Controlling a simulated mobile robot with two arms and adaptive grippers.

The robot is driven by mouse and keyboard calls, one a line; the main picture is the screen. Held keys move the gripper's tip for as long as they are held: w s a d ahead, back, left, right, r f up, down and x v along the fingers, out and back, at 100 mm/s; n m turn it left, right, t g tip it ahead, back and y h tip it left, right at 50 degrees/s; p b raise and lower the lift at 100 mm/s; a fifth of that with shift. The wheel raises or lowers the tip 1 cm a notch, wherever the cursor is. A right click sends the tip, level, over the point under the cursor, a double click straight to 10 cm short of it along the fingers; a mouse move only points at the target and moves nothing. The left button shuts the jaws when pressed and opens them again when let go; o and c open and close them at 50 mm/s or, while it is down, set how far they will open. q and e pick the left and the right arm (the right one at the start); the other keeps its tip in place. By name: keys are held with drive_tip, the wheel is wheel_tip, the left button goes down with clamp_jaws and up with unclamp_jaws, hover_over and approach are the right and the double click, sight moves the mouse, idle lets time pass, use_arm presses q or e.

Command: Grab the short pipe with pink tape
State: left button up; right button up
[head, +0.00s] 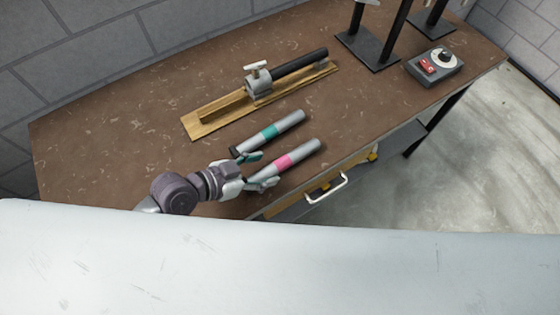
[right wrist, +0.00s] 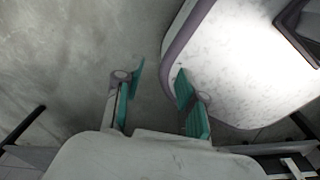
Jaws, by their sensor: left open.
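The short pipe with pink tape (head: 300,152) is a grey cylinder with a pink band. It lies on the brown table near the front edge in the head view. My left gripper (head: 258,170) is open at the near left end of this pipe. One finger reaches towards the pink-taped pipe's end and the other lies beside the teal-taped pipe. I cannot tell whether a finger touches either pipe. My right gripper (right wrist: 160,95) shows only in the right wrist view, with its two teal-padded fingers apart and nothing between them, above the grey floor.
A similar pipe with teal tape (head: 285,122) lies just behind. A wooden board (head: 205,122) with a clamp (head: 258,80) and a black pipe (head: 302,66) is farther back. Black stands (head: 370,52) and a control box (head: 434,66) are at right. A drawer handle (head: 328,190) sticks out in front.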

sight(275, 165)
use_arm(q)
drive_tip(key=p+x, duration=0.1)
drive_tip(key=x, duration=0.4)
drive_tip(key=shift+d+r, duration=0.1)
drive_tip(key=shift+d, duration=0.05)
drive_tip(key=shift+c, duration=0.2)
clamp_jaws()
